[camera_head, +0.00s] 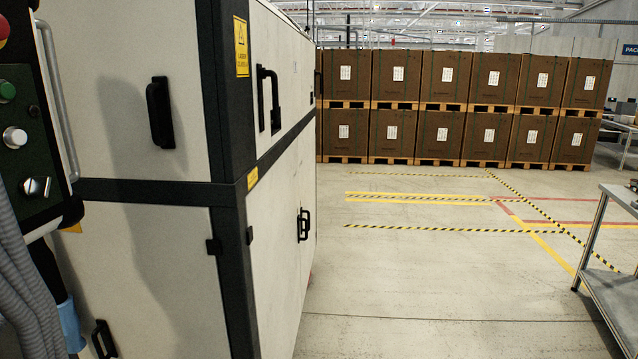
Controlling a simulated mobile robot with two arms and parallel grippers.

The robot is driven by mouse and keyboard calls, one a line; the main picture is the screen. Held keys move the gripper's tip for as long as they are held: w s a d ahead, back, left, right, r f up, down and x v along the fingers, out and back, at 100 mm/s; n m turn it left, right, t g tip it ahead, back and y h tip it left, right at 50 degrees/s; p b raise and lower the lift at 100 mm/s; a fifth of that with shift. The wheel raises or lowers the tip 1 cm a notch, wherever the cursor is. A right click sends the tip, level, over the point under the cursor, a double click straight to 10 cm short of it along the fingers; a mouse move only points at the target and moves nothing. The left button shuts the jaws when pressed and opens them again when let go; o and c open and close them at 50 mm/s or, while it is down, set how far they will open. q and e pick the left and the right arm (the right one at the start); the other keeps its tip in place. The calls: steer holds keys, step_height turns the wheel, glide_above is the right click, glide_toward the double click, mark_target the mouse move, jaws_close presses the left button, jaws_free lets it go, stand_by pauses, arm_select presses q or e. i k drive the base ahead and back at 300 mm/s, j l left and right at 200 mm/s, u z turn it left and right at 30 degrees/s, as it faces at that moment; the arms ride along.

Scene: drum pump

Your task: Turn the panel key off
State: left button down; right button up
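The control panel (22,150) is at the left edge, dark and partly cut off by the frame. Its key switch (36,187) is the lowest control, a round silver lock with a small key-like piece on its right side. The exact angle of the key is too small to tell. Above it are a white button (15,137), a green button (6,91) and a red knob (2,30) at the frame edge. Neither of my grippers is in view.
A large white cabinet (135,240) with black handles stands right beside the panel. Grey corrugated hoses (22,275) hang below the panel. A metal table (612,285) is at the right. Stacked brown boxes (394,78) on pallets line the back. The floor (430,290) between is clear.

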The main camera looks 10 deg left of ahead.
mark_target(35, 186)
steer(key=k+j, duration=0.45)
steer(key=k+j+u, duration=0.1)
steer(key=u, duration=2.4)
steer(key=z, duration=1.5)
steer(key=k+j, duration=0.05)
